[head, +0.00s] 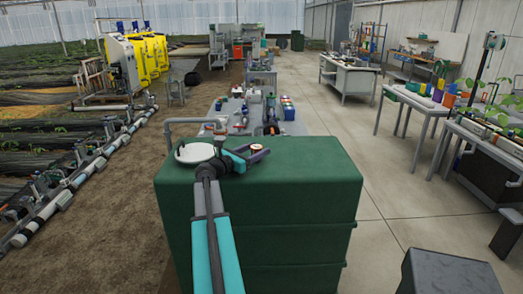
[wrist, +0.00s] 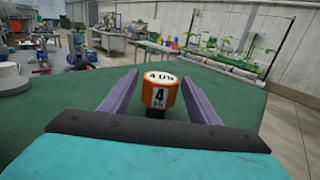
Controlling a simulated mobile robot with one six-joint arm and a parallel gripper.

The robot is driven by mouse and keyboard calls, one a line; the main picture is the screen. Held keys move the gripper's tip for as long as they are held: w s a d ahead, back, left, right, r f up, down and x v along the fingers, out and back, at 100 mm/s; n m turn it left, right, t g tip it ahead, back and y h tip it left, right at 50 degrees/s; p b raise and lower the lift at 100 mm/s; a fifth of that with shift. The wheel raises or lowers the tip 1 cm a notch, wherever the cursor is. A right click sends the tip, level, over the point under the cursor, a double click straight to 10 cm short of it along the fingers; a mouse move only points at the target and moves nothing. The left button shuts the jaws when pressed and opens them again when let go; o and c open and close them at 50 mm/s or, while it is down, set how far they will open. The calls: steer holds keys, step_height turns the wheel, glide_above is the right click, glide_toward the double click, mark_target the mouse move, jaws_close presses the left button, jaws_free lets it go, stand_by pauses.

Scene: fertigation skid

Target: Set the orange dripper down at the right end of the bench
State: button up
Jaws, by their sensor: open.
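The orange dripper (wrist: 160,97) is a small orange cylinder with a white label reading "4" and a white top with dark print. It stands upright on the green tank top, between the two purple fingers of my gripper (wrist: 158,82). The fingers are apart, with a gap visible on each side of it. In the head view my gripper (head: 258,152) is over the tank's top, and the dripper is small between its fingers. Several benches show; a grey-topped bench (head: 419,103) with coloured pots stands at the right. I cannot tell which bench is meant.
The green tank (head: 300,180) fills the front middle, with a white round lid (head: 194,152) near its left. A cabinet bench (head: 350,66) and a bench with plants (head: 480,140) stand beyond and right. The concrete aisle (head: 350,125) has free room.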

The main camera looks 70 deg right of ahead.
mark_target(252, 151)
steer(key=b+v, duration=0.1)
steer(key=v, duration=0.7)
steer(key=shift+a, duration=0.1)
steer(key=shift+r, duration=0.1)
stand_by(0.3)
